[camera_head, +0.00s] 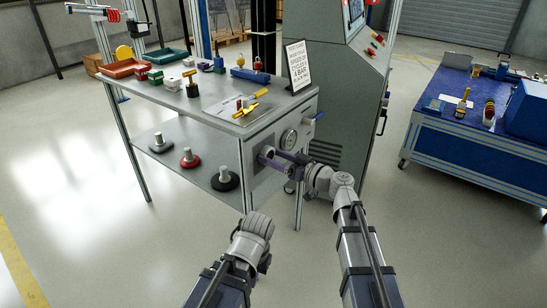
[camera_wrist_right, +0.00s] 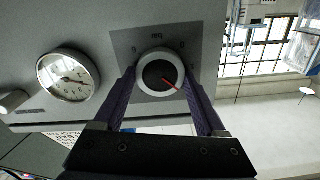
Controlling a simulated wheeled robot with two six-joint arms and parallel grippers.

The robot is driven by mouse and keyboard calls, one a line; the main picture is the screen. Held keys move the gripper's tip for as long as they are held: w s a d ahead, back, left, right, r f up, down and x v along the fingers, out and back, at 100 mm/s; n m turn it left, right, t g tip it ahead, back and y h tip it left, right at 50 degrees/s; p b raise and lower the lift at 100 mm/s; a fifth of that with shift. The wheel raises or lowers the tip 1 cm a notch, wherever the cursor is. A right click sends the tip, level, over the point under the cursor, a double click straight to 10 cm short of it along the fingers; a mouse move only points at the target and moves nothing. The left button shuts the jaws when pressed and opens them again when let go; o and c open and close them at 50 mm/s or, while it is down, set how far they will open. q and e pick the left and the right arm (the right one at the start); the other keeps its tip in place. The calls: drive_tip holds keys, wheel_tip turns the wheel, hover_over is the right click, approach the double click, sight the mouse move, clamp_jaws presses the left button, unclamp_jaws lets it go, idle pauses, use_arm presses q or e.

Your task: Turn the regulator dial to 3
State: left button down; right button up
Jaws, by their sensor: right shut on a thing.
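The regulator dial (camera_wrist_right: 150,73) is a round knob with a light rim, a dark centre and a red pointer. It sits on a grey plate on the bench's front panel. In the right wrist view the pointer aims to the lower right; the printed marks are too small to read surely. My right gripper (camera_wrist_right: 165,85) has one purple finger on each side of the dial and is shut on it. In the head view the right gripper (camera_head: 270,158) reaches the panel from the right. My left arm's end (camera_head: 256,226) hangs low before the bench; its fingers are hidden.
A round pressure gauge (camera_wrist_right: 68,76) is beside the dial; a sign (camera_head: 298,66) stands on the bench top (camera_head: 212,103). Weights, including a red one (camera_head: 189,160), rest on the lower shelf. A grey cabinet (camera_head: 335,95) stands right of the bench. The front floor is clear.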

drive_tip(key=c, duration=0.3)
drive_tip(key=m, duration=0.4)
drive_tip(key=shift+w+d+f+m, duration=0.1)
drive_tip(key=shift+m, duration=2.2)
drive_tip(key=o, duration=1.3)
drive_tip(key=v, duration=0.7)
drive_tip(key=shift+s+d, duration=0.25)
drive_tip(key=shift+d, duration=0.05)
